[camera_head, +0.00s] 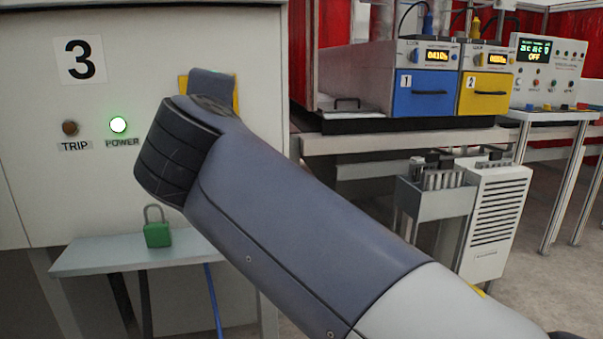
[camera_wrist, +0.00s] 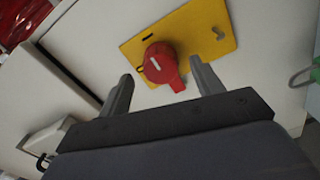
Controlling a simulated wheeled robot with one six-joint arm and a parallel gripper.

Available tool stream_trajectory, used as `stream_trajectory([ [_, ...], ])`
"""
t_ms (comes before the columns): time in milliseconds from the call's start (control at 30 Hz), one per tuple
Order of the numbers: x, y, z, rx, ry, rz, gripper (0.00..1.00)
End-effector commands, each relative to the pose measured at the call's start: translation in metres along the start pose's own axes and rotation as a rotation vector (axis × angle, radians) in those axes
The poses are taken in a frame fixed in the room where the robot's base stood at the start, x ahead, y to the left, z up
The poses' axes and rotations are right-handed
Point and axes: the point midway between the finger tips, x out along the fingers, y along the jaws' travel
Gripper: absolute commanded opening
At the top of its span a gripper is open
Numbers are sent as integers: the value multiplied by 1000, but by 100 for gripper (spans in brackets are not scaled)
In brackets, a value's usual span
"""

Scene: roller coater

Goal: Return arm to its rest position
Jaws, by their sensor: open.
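My gripper (camera_wrist: 160,88) is open in the wrist view, with its two fingers apart and nothing between them. Beyond the fingertips is a red rotary knob (camera_wrist: 160,65) on a yellow plate (camera_wrist: 212,38), fixed to a pale cabinet. I cannot tell the exact gap between fingers and knob. In the head view my arm (camera_head: 300,215) reaches from the lower right up to the cabinet (camera_head: 210,40), and it hides the knob and most of the yellow plate (camera_head: 236,95). The fingers are hidden there.
The cabinet carries a "3" label, a lit green POWER lamp (camera_head: 118,124) and a dark TRIP lamp (camera_head: 70,127). A green padlock (camera_head: 157,234) stands on a small shelf (camera_head: 95,258) below. Blue (camera_head: 425,92) and yellow (camera_head: 486,93) units sit on a bench at right.

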Motion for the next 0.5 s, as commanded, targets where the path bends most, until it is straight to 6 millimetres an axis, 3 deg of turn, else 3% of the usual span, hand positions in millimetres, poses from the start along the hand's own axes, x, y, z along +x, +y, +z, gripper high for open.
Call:
stream_trajectory([
  [100,-26,0,-1,2,6,0,63],
  [400,-70,0,0,1,5,0,63],
  [433,-74,0,0,2,4,0,63],
  [500,-59,-1,1,-1,-5,-1,63],
])
